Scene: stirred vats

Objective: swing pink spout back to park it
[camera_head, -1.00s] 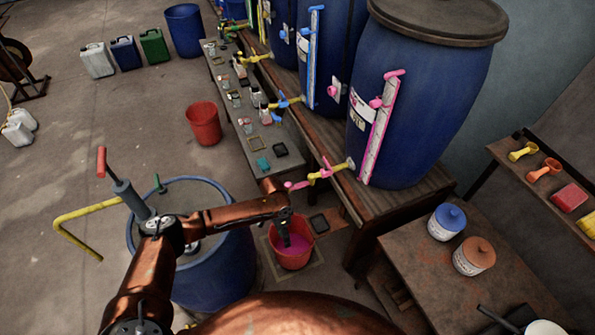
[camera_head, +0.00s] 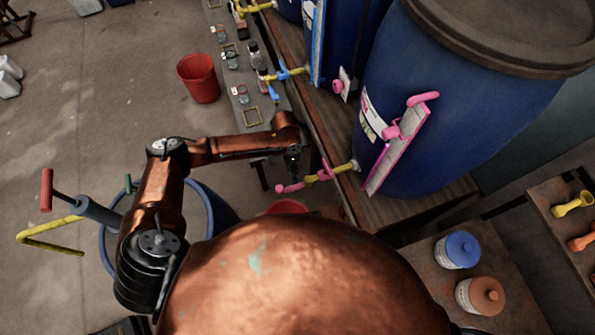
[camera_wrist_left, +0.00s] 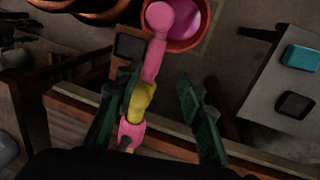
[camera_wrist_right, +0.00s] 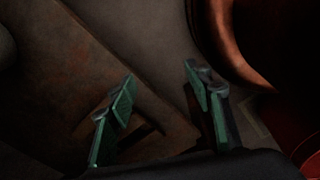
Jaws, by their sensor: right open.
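The pink spout (camera_head: 290,187) sticks out on a yellow tap (camera_head: 325,174) from the big blue barrel with the pink gauge strip (camera_head: 399,150). In the left wrist view the spout (camera_wrist_left: 156,50) reaches its round pink end to the red bucket (camera_wrist_left: 208,30), over the pink liquid. My left gripper (camera_wrist_left: 158,88) is open, its fingers on either side of the spout and yellow tap, with the tap close to the left finger. In the head view this gripper (camera_head: 295,168) hangs just above the spout. My right gripper (camera_wrist_right: 160,75) is open and empty, seen only in its wrist view.
A blue tap (camera_head: 290,74) stands further along the bench. The red bucket under the spout is mostly hidden in the head view by my copper body. A blue-lidded jar (camera_head: 457,250) and a brown-lidded jar (camera_head: 480,296) stand on the table at the right.

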